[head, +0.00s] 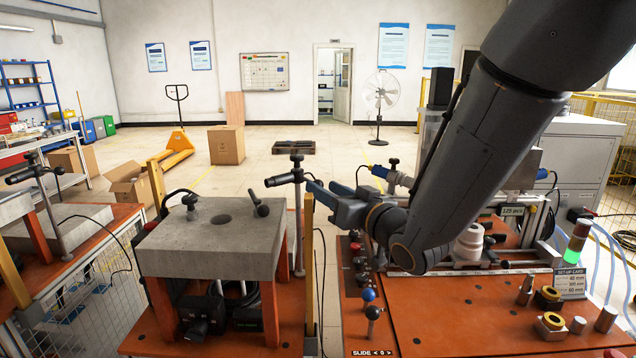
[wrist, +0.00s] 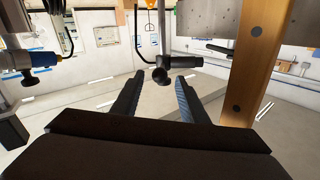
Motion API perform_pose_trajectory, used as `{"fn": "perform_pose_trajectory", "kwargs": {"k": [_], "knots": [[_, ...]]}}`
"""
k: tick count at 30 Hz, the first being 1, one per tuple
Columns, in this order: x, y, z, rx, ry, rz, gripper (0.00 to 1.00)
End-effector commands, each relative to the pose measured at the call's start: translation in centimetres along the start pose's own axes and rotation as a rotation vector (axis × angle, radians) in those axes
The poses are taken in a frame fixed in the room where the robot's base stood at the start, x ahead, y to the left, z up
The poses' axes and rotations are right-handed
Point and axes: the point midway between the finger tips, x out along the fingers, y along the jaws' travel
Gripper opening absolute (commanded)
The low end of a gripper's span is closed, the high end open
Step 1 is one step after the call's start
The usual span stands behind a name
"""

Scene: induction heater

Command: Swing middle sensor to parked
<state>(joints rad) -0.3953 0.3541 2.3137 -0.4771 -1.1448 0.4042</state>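The middle sensor (head: 285,179) is a black cylinder clamped across an upright metal post (head: 299,225) behind the right side of a grey stone block (head: 215,235). In the head view its barrel points left, over the block's back edge. My gripper (head: 322,188) is just right of the post, with its blue fingers pointing left towards the sensor. In the wrist view the fingers (wrist: 157,82) are spread apart and empty. The sensor's dark body (wrist: 165,72) shows beyond the gap, near the fingertips. I cannot tell whether anything touches.
A yellow upright (head: 309,250) stands close below my gripper and shows large in the wrist view (wrist: 250,60). Another sensor (head: 24,176) is at the far left. A blue-and-silver sensor (head: 392,174) is behind my arm. Small knobs (head: 262,210) stand on the block.

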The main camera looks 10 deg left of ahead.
Motion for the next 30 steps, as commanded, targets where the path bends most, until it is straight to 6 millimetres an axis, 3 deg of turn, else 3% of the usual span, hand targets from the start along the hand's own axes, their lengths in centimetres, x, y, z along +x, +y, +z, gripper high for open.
{"fn": "perform_pose_trajectory", "kwargs": {"k": [3,9,19,26,30], "knots": [[1.8,-0.1,-0.1,0.000,0.000,0.000,0.40],[3.7,0.0,0.0,0.000,-0.002,0.001,0.40],[4.0,0.1,0.0,0.000,-0.001,0.002,0.40],[4.0,0.1,0.0,0.000,-0.001,0.002,0.01],[4.0,0.1,0.0,0.000,-0.001,0.002,0.00]]}}
